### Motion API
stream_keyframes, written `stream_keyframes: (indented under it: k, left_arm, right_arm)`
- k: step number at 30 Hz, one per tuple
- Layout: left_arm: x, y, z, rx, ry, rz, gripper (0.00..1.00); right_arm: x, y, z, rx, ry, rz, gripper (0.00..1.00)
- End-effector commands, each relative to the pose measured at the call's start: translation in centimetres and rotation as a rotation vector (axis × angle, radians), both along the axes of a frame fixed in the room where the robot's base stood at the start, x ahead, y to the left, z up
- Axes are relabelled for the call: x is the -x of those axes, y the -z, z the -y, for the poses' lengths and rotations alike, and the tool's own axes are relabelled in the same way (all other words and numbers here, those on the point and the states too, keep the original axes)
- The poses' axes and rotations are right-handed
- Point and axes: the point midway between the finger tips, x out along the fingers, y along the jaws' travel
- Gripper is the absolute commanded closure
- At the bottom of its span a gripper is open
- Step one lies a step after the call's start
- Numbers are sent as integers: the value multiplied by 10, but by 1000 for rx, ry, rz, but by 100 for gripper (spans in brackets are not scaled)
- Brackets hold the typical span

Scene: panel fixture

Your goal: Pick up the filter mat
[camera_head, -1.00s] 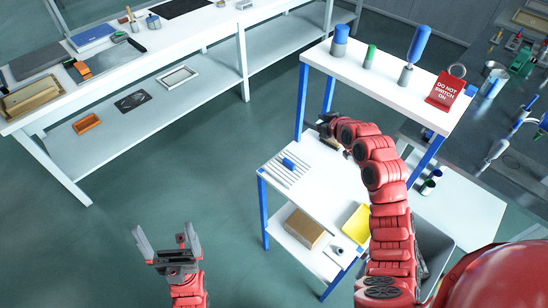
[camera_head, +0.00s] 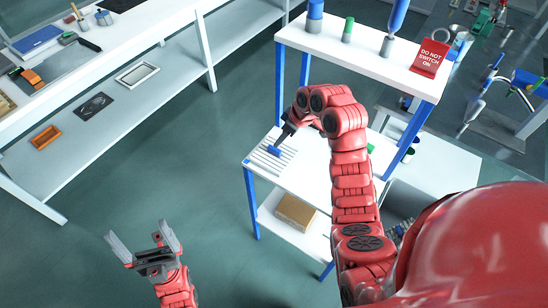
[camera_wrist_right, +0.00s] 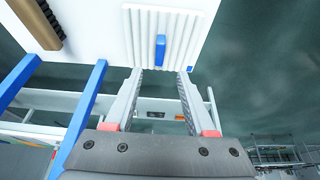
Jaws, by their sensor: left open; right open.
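The filter mat appears to be the white ribbed mat (camera_head: 262,163) with a blue tab (camera_head: 274,151), lying on the lower tier of the blue-legged stand. In the right wrist view the mat (camera_wrist_right: 184,28) and its upright blue tab (camera_wrist_right: 160,48) lie just beyond the fingertips. My right gripper (camera_wrist_right: 160,72) is open and empty, its fingers to either side of the tab's line. In the head view my right gripper (camera_head: 282,142) is small and partly hidden, close to the tab. My left gripper (camera_head: 138,232) is open and empty over the floor.
The stand's upper shelf (camera_head: 350,52) holds blue and green-topped items and a red sign (camera_head: 430,58). A cardboard box (camera_head: 295,212) sits below the mat's tier. A long white bench (camera_head: 150,75) stands at left. Open floor lies between.

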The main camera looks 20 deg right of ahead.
Motion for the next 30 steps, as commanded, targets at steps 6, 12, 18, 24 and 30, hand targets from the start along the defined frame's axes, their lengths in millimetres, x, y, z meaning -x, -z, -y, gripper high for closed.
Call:
stream_keyframes:
  k: [6,12,18,24,30]
  left_arm:
    - [0,-7,0,0,0,0,0]
    - [0,-20,0,0,0,0,0]
    - [0,-33,0,0,0,0,0]
    - [0,-35,0,0,0,0,0]
    - [0,-35,0,0,0,0,0]
  right_arm:
    - [-8,23,-7,0,0,0,45]
    - [-12,36,-10,1,0,-5,45]
    - [-19,62,-16,-1,0,-4,45]
    - [-23,75,-18,0,1,-1,45]
    - [-23,75,-18,1,0,1,45]
